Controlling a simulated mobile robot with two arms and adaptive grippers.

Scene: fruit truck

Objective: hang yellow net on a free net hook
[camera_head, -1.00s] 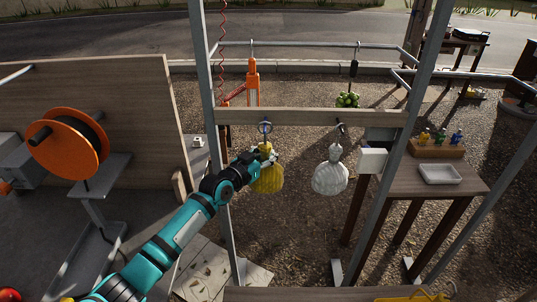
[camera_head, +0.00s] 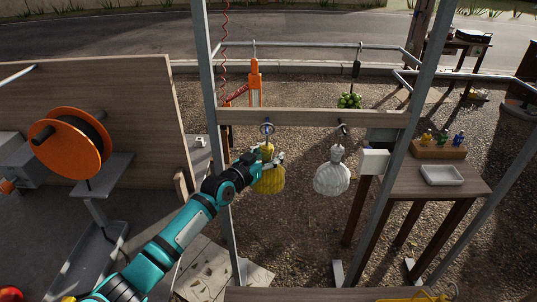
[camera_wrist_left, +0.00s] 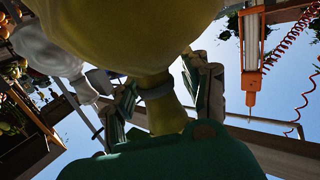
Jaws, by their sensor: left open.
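A white net (camera_head: 331,177) hangs from a dark hook (camera_head: 342,128) to the right. My right gripper is out of view.
An orange tool (camera_head: 254,83) and a green bunch (camera_head: 350,100) hang behind the crossbar. Metal posts (camera_head: 212,130) stand either side. A table with a white tray (camera_head: 441,175) is at right; an orange reel (camera_head: 70,145) is at left.

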